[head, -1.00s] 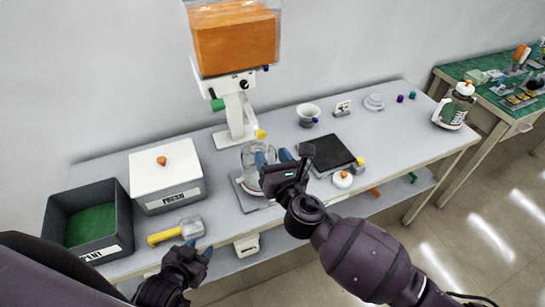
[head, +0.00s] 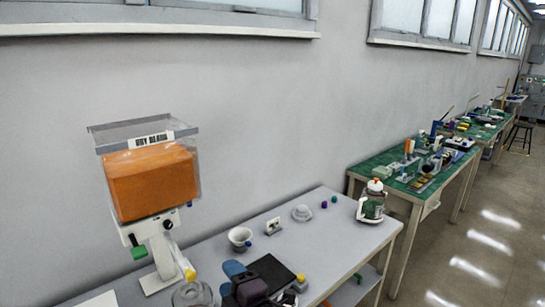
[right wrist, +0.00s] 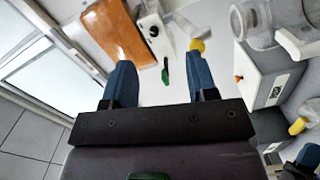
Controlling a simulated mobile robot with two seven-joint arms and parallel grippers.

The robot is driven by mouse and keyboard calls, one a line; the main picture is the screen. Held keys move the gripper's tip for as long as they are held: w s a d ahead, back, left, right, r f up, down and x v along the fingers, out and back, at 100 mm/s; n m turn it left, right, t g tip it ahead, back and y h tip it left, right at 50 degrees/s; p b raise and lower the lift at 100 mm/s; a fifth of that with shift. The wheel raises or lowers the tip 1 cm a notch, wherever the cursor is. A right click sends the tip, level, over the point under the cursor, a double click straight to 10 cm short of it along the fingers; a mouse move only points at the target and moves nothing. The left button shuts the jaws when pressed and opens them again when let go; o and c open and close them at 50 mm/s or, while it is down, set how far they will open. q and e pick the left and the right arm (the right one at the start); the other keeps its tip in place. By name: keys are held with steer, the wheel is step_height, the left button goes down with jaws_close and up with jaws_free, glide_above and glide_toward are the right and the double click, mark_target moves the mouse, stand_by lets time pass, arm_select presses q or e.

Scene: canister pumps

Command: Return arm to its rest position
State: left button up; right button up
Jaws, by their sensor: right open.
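My right gripper (head: 240,272) is at the bottom of the head view, raised in front of the table, with only its blue fingertips and dark top showing. In the right wrist view its two blue fingers (right wrist: 160,85) are spread apart with nothing between them. A clear glass jar (head: 192,294) is partly in view to its left; it also appears in the right wrist view (right wrist: 262,22). My left gripper is outside the head view; a blue finger and dark part, seemingly its own (right wrist: 307,158), show at the right wrist view's lower right corner.
The dispenser with orange contents (head: 150,185) stands at the back left of the grey table (head: 330,232). Green-topped benches (head: 380,160) lie beyond.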

steer(key=s+d+f+m+h, duration=0.2)
steer(key=d+f+m, duration=0.1)
steer(key=d+m, duration=0.35)
steer(key=s+d+f+m+h, duration=0.1)
steer(key=d+f+m+h, duration=0.1)
steer(key=d+f+m, duration=0.45)
steer(key=s+d+f+m+h, duration=0.1)
steer(key=s+d+m+h, duration=0.2)
steer(key=d, duration=0.6)
steer(key=s+d+f+m+g+h, duration=0.2)
steer(key=s+d+f+m+h, duration=0.2)
steer(key=s+d+f, duration=0.8)
steer(key=s+d+m, duration=0.1)
steer(key=s+d, duration=0.1)
steer(key=s, duration=0.2)
steer(key=shift+d+m+g, duration=0.25)
steer(key=shift+m+g, duration=0.05)
steer(key=shift+m, duration=0.1)
steer(key=shift+w, duration=0.1)
steer(key=shift+c, duration=1)
steer(key=shift+a, duration=0.1)
